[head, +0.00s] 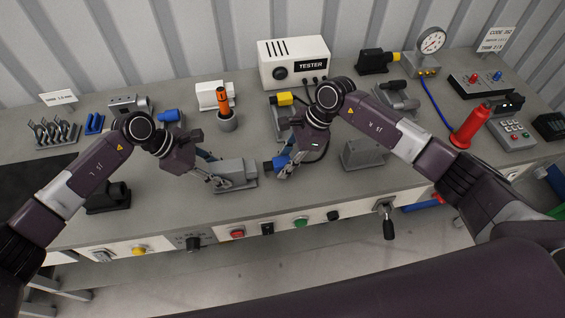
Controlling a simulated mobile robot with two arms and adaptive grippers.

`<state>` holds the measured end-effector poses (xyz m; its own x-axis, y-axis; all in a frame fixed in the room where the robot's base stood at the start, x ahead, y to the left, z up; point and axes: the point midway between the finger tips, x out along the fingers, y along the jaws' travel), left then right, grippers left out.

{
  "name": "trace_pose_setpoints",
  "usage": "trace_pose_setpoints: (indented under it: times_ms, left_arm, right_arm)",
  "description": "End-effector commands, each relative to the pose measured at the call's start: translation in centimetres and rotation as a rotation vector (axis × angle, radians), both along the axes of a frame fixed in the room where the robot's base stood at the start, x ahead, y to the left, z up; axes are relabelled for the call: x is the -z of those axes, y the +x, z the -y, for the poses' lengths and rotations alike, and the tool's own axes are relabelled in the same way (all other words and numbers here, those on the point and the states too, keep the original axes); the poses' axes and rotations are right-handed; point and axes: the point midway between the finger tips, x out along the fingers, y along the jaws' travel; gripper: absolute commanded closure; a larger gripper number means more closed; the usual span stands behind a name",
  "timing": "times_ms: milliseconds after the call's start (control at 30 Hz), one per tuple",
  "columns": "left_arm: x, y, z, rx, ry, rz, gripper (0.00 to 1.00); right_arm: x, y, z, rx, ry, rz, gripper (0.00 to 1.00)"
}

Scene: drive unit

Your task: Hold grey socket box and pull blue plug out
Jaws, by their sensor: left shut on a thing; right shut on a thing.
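The grey socket box (237,172) sits on the bench near its front edge, at the middle left of the head view. My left gripper (217,182) is shut on its left side. The blue plug (281,162) is just right of the box, with a dark cable near it. My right gripper (286,173) is shut on the plug and partly hides it. A narrow gap seems to show between plug and box; I cannot tell if any pin still touches the socket.
A grey block (362,154) stands right of my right gripper. Behind are an orange-handled tool in a grey cup (227,122), a white tester (294,62) and a yellow plug (285,99). A red cone (470,124) stands at right. Buttons (300,222) line the bench front.

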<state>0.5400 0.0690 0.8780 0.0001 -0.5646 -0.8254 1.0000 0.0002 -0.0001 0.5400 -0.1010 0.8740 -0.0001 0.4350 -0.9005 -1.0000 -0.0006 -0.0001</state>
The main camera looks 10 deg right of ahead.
Motion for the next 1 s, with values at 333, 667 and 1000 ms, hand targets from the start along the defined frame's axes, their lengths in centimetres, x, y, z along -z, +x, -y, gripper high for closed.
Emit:
trace_pose_setpoints:
  times_ms: [333, 667, 1000]
  left_arm:
    - [0.0, 0.0, 0.0, 0.000, -0.001, 0.000, 0.96]
    - [0.0, 0.0, 0.1, 0.001, -0.001, -0.001, 0.96]
    - [0.0, 0.0, 0.1, 0.001, -0.001, -0.001, 0.96]
  right_arm:
    - [-1.8, 0.1, 0.0, 0.000, 0.001, 0.003, 1.00]
    - [-5.1, 0.1, 0.0, 0.000, 0.001, 0.002, 1.00]
    - [-8.2, 0.1, 0.0, 0.001, 0.001, 0.002, 1.00]
